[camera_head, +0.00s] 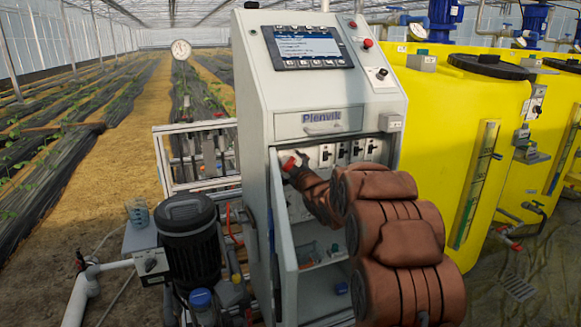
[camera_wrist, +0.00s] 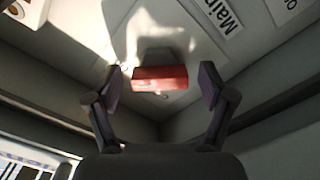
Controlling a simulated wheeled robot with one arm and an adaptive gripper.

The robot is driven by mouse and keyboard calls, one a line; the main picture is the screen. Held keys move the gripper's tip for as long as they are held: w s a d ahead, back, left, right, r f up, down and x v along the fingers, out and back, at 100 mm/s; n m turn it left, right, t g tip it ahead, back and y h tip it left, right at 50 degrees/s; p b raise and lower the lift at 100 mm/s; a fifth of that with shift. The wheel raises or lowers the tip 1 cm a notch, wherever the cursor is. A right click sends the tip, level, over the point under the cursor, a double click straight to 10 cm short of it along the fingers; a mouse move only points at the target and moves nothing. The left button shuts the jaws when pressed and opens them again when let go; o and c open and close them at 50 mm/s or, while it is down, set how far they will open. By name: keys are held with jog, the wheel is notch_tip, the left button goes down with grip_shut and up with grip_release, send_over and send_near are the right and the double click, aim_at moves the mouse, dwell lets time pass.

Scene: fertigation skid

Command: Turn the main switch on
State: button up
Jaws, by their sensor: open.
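The main switch is a red handle (camera_wrist: 160,78) in the middle of the wrist view, on a light panel with a label (camera_wrist: 222,14) reading "Main" at its visible part. The handle lies crosswise, nearly level in the picture. My gripper (camera_wrist: 162,84) is open, with one finger on each side of the handle and a visible gap to each. In the head view the red handle (camera_head: 291,162) shows at the upper left inside the open cabinet (camera_head: 320,95), and my arm hides most of my gripper there.
The cabinet door (camera_head: 284,240) stands open left of my arm. A row of breakers (camera_head: 342,154) sits right of the switch. A black pump (camera_head: 189,240) stands at left, and yellow tanks (camera_head: 445,130) at right. Cabinet walls are close around my gripper.

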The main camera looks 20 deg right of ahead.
jog(key=s, duration=1.1)
jog(key=shift+s, duration=0.3)
